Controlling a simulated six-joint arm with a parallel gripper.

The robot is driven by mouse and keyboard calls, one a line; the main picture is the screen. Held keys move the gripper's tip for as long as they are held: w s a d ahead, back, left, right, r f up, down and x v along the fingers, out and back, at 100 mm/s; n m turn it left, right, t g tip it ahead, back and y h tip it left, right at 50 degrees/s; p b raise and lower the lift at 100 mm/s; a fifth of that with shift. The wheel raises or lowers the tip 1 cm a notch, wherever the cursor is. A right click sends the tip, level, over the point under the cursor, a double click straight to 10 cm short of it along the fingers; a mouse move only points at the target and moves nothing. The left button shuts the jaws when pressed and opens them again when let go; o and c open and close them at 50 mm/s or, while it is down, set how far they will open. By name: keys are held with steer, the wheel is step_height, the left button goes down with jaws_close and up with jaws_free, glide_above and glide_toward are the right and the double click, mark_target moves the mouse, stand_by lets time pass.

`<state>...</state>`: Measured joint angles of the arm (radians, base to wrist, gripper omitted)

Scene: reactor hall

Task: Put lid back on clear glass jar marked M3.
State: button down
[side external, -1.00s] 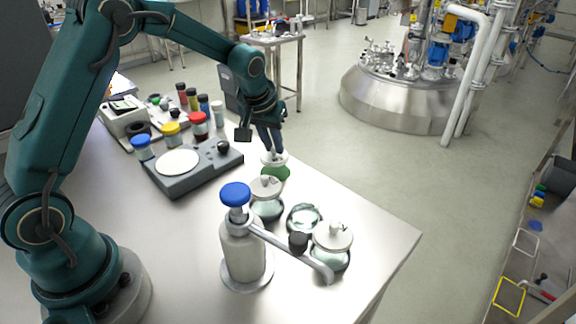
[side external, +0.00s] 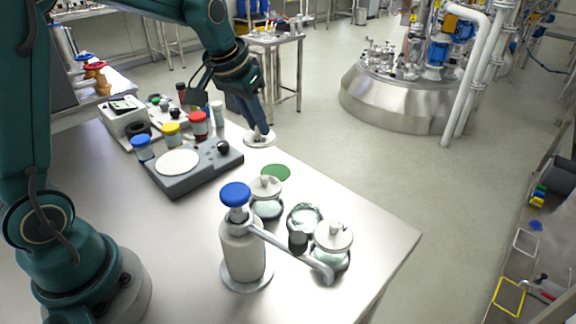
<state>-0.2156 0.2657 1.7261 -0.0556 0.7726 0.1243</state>
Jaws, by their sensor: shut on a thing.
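My gripper (side external: 262,133) is shut on a pale round lid (side external: 255,141) and holds it above the far edge of the steel table. An open clear glass jar (side external: 304,219) stands on the table between two lidded jars, nearer the camera than the gripper. One lidded jar (side external: 267,202) is to its left and the other (side external: 331,248) to its right. The jar markings are too small to read, so I cannot tell which is M3. The held lid is well apart from the open jar.
A dispenser bottle (side external: 243,247) with a blue cap stands in front of the jars, its spout reaching past the open jar. A green disc (side external: 276,173) lies behind the jars. A grey scale (side external: 192,171) and several small capped bottles (side external: 198,124) are at the left.

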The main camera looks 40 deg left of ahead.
steer(key=s+d+m+h, duration=0.2)
steer(key=d+m, duration=0.2)
steer(key=d, duration=1)
steer(key=shift+w+a+f, duration=0.1)
steer(key=shift+w+f, duration=0.05)
steer(key=shift+f, duration=1.25)
steer(key=shift+w+a+f, duration=0.1)
steer(key=shift+f, duration=1.25)
steer(key=shift+f, duration=0.2)
steer(key=c, duration=0.8)
jaws_free()
steer(key=shift+o, duration=0.5)
steer(key=o, duration=0.4)
steer(key=shift+r, duration=0.1)
